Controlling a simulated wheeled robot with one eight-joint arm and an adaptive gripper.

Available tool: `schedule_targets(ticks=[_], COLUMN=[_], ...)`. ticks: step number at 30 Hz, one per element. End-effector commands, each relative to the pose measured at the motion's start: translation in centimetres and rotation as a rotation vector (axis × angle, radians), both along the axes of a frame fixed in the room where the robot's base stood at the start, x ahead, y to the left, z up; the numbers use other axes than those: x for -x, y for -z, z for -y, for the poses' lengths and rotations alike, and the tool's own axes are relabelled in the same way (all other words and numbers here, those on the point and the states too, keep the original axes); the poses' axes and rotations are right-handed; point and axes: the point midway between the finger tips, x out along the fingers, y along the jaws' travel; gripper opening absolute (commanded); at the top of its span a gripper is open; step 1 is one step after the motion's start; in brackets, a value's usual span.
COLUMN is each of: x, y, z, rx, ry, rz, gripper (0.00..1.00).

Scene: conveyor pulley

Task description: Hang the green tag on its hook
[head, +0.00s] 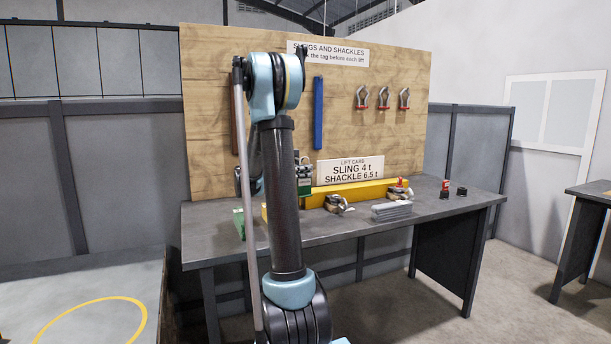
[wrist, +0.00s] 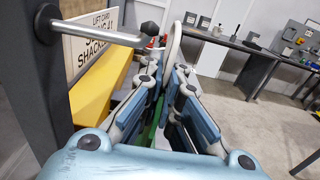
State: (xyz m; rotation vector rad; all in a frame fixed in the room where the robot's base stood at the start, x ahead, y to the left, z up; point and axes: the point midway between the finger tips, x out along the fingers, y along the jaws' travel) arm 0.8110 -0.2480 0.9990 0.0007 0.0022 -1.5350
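The green tag (head: 304,187) shows in the head view just right of my arm, in front of the board and above the bench. In the wrist view a green strip of it (wrist: 153,125) lies between the fingers, and a pale loop (wrist: 174,45) stands up beyond them. My gripper (wrist: 172,85) is closed around the tag; in the head view it (head: 303,165) is partly hidden by my arm. A grey metal hook (wrist: 100,30) with a black ball end reaches from the left in the wrist view. Its ball is close to the loop, left of it; the loop appears apart from it.
A yellow beam (head: 345,193) lies along the bench (head: 420,213) below the lift card sign (head: 350,171). Shackles (head: 340,204) and grey plates (head: 391,211) sit near it. A blue sling (head: 318,112) and several shackles hang on the board (head: 400,60).

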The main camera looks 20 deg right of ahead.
Motion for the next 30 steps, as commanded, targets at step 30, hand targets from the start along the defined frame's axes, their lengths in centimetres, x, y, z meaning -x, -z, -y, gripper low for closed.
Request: schedule_targets(ticks=[30], x=[-4.5], y=[0.8], z=[0.0], rx=[0.0], ry=[0.002], rz=[0.0], gripper=[0.0])
